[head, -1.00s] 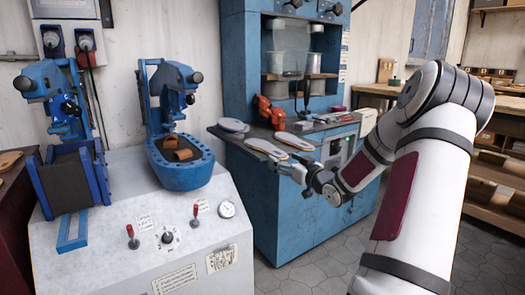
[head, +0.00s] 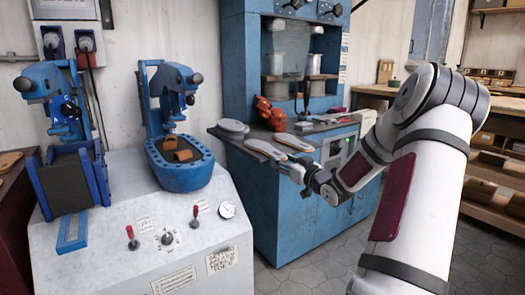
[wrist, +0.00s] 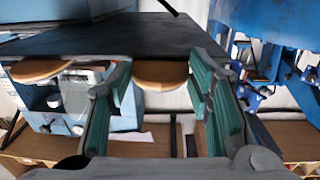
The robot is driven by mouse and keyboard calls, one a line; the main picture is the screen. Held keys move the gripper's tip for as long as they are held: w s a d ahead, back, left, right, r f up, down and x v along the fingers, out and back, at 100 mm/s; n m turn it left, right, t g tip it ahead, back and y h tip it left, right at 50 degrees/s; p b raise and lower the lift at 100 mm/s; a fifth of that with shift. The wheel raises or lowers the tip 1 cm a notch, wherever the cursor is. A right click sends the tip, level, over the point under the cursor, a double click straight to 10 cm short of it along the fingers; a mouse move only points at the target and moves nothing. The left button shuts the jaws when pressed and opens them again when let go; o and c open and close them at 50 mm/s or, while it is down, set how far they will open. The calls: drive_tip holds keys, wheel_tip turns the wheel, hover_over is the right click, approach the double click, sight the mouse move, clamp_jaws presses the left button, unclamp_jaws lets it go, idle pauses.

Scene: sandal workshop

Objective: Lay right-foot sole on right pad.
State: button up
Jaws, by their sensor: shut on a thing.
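Two tan soles lie side by side at the front edge of the dark shelf, a left one (head: 265,149) and a right one (head: 295,142). My gripper (head: 289,168) is at their near ends, below the shelf edge. In the wrist view, a rounded sole end (wrist: 160,72) sits between my green finger pads, and my gripper (wrist: 160,95) is shut on it. The other sole end (wrist: 40,69) is left of the fingers. I cannot tell which is the right-foot sole.
The dark shelf (head: 322,128) of the blue cabinet also holds a grey round stack (head: 232,127) and a red-orange tool (head: 270,114). The left press (head: 73,180) stands beside the right one on a grey console (head: 130,225) with red levers. Floor is clear at front right.

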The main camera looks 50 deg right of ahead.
drive_tip(key=shift+r+p, duration=0.65)
drive_tip(key=shift+r, duration=0.05)
drive_tip(key=o, duration=0.3)
drive_tip(key=shift+c, duration=1.1)
drive_tip(key=shift+r, duration=0.1)
